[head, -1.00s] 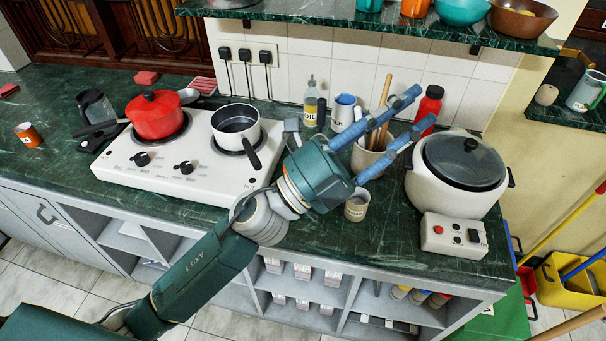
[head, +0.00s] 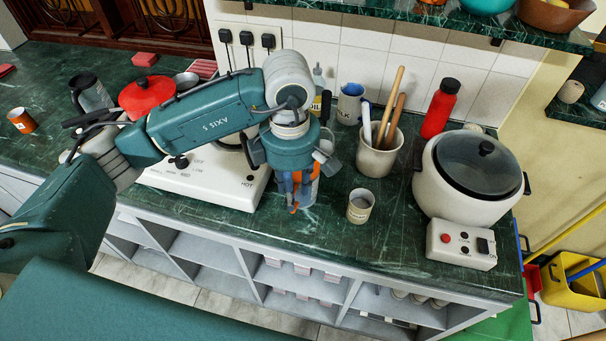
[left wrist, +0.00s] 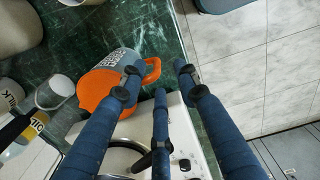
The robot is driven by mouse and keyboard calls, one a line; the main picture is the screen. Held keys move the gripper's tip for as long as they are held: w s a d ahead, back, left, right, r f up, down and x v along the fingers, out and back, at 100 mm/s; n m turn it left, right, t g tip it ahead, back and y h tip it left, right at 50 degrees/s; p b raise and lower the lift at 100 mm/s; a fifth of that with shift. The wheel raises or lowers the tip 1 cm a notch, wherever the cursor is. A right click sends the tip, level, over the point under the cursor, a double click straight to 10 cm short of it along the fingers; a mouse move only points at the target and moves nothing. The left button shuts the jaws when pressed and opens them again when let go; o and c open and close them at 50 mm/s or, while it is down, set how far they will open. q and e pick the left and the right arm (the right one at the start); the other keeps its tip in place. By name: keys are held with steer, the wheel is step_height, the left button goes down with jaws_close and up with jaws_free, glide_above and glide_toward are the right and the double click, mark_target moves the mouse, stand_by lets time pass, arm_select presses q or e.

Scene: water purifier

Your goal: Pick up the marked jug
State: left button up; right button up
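A grey jug (left wrist: 120,62) with an orange inside, orange rim and orange handle stands on the green counter in the left wrist view. White marks show on its side. In the head view it is mostly hidden behind my left gripper (head: 299,200), with bits of grey and orange showing. My left gripper points down over it, its blue fingers apart. In the left wrist view the fingers (left wrist: 158,78) are spread around the handle side, with the handle between them; I see no clear grip. My right gripper is in neither view.
A cup (head: 360,206), a utensil crock (head: 377,158), a milk jug (head: 350,104), and an oil bottle (head: 318,103) stand close by. A white cooker (head: 463,188) is at right, a red bottle (head: 440,108) behind it. The hob (head: 205,188) is left; the counter's front edge is near.

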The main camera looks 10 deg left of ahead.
mark_target(292, 213)
arm_select(q)
steer(key=shift+w+f, duration=0.4)
steer(key=shift+f, duration=0.25)
steer(key=shift+w+f, duration=0.35)
steer(key=shift+f, duration=0.25)
steer(key=shift+s+f+p, duration=0.15)
steer(key=shift+f+p, duration=0.15)
steer(key=shift+f, duration=0.25)
steer(key=shift+s+f+p, duration=0.15)
steer(key=shift+f+p, duration=0.1)
steer(key=shift+f, duration=0.3)
steer(key=shift+s+f, duration=0.2)
steer(key=shift+f, duration=0.1)
steer(key=shift+a+f+p, duration=0.1)
steer(key=shift+f+p, duration=0.35)
steer(key=shift+f, duration=0.2)
steer(key=f, duration=0.1)
steer(key=f+p, duration=0.1)
steer(key=f, duration=0.1)
steer(key=shift+w+a+f+p, duration=0.1)
steer(key=shift+a+f+p, duration=0.15)
steer(key=shift+f+p, duration=0.05)
steer(key=shift+f, duration=0.45)
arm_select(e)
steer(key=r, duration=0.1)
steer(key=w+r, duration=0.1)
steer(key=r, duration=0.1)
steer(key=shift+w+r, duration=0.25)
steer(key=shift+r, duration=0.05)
